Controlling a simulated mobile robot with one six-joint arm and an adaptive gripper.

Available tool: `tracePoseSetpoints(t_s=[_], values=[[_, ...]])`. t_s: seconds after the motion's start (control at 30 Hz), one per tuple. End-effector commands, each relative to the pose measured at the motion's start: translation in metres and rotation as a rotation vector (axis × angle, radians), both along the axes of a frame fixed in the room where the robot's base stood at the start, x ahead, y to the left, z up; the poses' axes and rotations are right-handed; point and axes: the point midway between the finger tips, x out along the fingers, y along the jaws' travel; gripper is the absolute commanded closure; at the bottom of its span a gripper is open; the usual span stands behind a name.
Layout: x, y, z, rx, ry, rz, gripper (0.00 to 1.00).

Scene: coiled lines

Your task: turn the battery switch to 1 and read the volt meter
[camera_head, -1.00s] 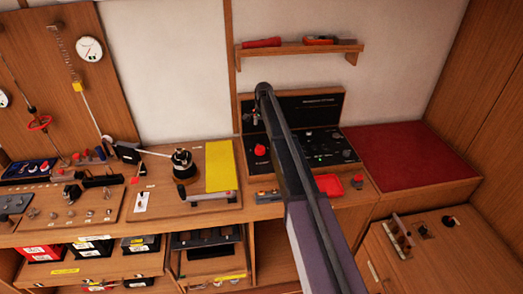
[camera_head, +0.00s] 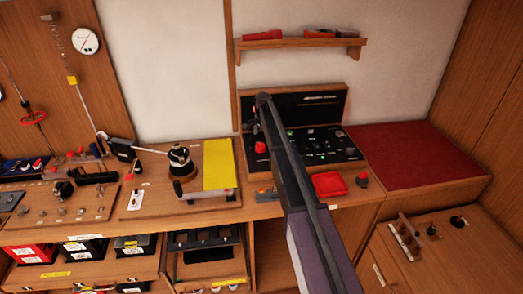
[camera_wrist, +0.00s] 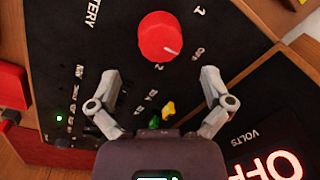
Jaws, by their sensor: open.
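The battery switch is a round red knob (camera_wrist: 160,36) on a black panel in the wrist view, with BATTERY, 1, 2 and OFF printed around it. Its white pointer line faces the lower right, between OFF and 2. My gripper (camera_wrist: 160,78) is open and empty, its two fingers apart just below the knob in the picture. I cannot tell any contact. The volt meter display (camera_wrist: 272,166), labelled VOLTS, glows red and reads OFF, partly cut off by the frame. In the head view my arm crosses the black panel (camera_head: 337,143) and hides part of it.
A green light (camera_wrist: 59,118) and small switches line the wrist view's left. A yellow and a green piece lie between my fingers. In the head view, a red tray (camera_head: 329,185) sits right of my arm, a yellow sheet (camera_head: 219,165) left. A shelf (camera_head: 300,44) hangs above.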

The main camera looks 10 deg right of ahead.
Motion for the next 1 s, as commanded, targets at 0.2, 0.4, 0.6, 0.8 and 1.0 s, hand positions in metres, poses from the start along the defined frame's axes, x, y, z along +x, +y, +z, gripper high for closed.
tracePoseSetpoints(t_s=[0.2,0.4,0.6,0.8,1.0], values=[[0.001,0.0,-0.021,0.0,0.0,0.0,0.0],[0.002,0.001,-0.036,0.0,0.0,0.0,0.0],[0.002,0.001,-0.048,0.0,0.0,-0.001,0.0],[0.003,0.001,-0.052,0.0,0.0,-0.001,0.0],[0.003,0.001,-0.052,0.0,0.0,-0.001,0.0]])
